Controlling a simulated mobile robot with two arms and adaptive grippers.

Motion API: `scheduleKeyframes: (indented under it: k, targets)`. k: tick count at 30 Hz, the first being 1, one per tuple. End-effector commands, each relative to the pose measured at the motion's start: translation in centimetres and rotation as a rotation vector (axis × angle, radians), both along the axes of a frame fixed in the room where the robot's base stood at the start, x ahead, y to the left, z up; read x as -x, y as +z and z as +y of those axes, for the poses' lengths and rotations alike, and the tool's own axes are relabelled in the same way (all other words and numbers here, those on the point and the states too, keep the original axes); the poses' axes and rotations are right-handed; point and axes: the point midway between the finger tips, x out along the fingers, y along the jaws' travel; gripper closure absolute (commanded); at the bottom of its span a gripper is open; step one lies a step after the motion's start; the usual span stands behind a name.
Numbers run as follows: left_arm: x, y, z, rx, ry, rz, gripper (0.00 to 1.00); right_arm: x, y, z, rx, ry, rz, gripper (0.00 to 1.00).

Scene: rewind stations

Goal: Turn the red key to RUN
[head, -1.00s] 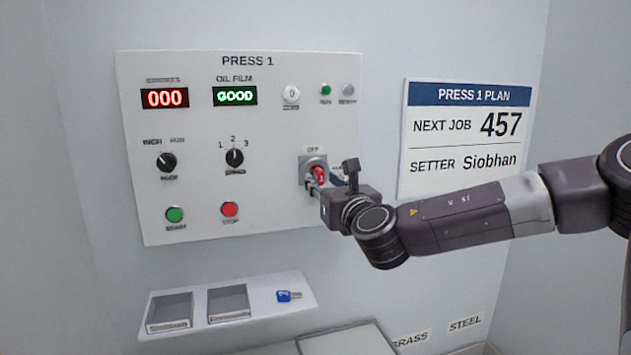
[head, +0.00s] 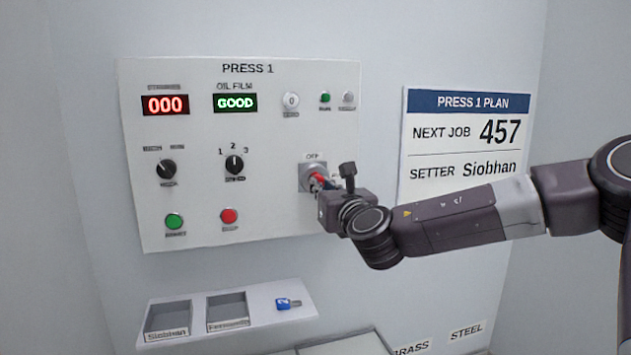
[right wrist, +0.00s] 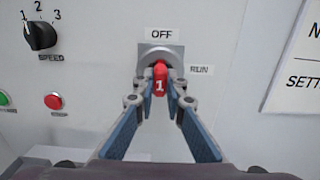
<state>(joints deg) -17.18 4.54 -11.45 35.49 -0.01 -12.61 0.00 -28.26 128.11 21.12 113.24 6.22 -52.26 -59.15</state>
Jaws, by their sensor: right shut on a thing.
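The red key (right wrist: 160,78), marked 1, sits in the round lock on the press panel. The label OFF is above the lock and RUN is to its right in the right wrist view. The key's head looks upright there; I cannot tell its exact turn in the lock. The key also shows in the head view (head: 317,178), partly hidden by my gripper. My right gripper (right wrist: 160,92) is shut on the red key, one finger on each side. It also shows in the head view (head: 326,184). My left gripper is not in view.
The panel (head: 270,130) also carries a mode knob, speed knob (head: 234,164), green button (head: 175,221) and red stop button (head: 229,216). Below, a shelf (head: 270,318) has two labelled trays and a blue key (head: 288,304). A plan sign (head: 465,140) hangs at right.

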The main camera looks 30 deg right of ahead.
Motion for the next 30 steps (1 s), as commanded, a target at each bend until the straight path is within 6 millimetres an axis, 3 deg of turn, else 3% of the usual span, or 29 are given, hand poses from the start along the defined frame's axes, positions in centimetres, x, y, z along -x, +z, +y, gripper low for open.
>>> scheduleKeyframes:
  k: [30]
  targets:
    - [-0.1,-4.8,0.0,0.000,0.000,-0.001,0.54,0.0,-0.3,0.1,-0.407,0.001,-0.097,1.00]
